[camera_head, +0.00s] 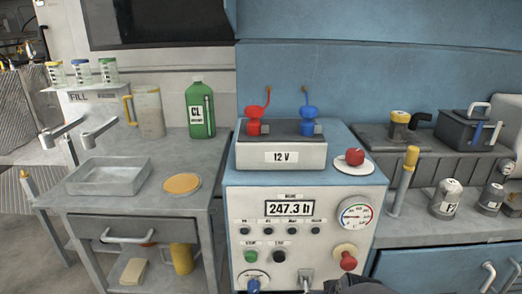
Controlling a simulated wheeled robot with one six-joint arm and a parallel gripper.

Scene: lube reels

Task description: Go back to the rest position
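A dark shape (358,286) cuts into the bottom edge, right of centre, in front of the blue and white control cabinet (370,255). It looks like a part of my arm or gripper. No fingertips can be made out, so whether my gripper is open or shut, or holds anything, is hidden. The cabinet's panel has a display (290,208) reading 247.3 h, a round gauge (356,214), a red knob (346,257) and a blue knob (253,284). A small grey lever (306,278) stands at the panel's lower edge, just left of the dark shape.
A 12 V box (281,157) with red and blue clamps tops the cabinet, beside a red button (355,157). A bench at left holds a metal tray (110,177), a green bottle (200,109) and a jug (149,111). Canisters (446,197) stand at right.

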